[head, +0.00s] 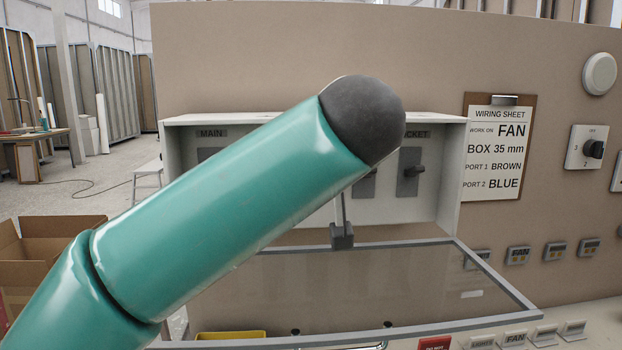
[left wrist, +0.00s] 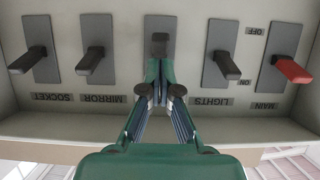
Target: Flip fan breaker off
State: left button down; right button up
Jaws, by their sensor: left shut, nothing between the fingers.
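The middle breaker (left wrist: 160,42), between LIGHTS and MIRROR, is dark grey in the left wrist view, which shows the panel upside down. Its label is hidden, so I cannot read FAN there. Its lever looks short, near the picture-top of its plate; the neighbours' levers reach further down the picture. My left gripper (left wrist: 160,65) is shut and empty, its fingertips right at this lever; whether they touch is unclear. In the head view my teal left arm covers the middle of the breaker box (head: 450,175) and hides the gripper. My right gripper is not in view.
Close neighbours are the LIGHTS breaker (left wrist: 226,65) and MIRROR breaker (left wrist: 91,60). The SOCKET breaker (left wrist: 28,60) and red MAIN breaker (left wrist: 292,69) stand at the ends. The clear lid (head: 400,285) hangs open below the box. A wiring sheet (head: 495,150) hangs to the right.

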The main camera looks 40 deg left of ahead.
pick_arm(q)
jog(key=shift+r+p, duration=0.75)
jog(key=shift+r, duration=0.2)
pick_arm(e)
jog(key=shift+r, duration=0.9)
pick_arm(q)
jog(key=shift+d+f, duration=0.1)
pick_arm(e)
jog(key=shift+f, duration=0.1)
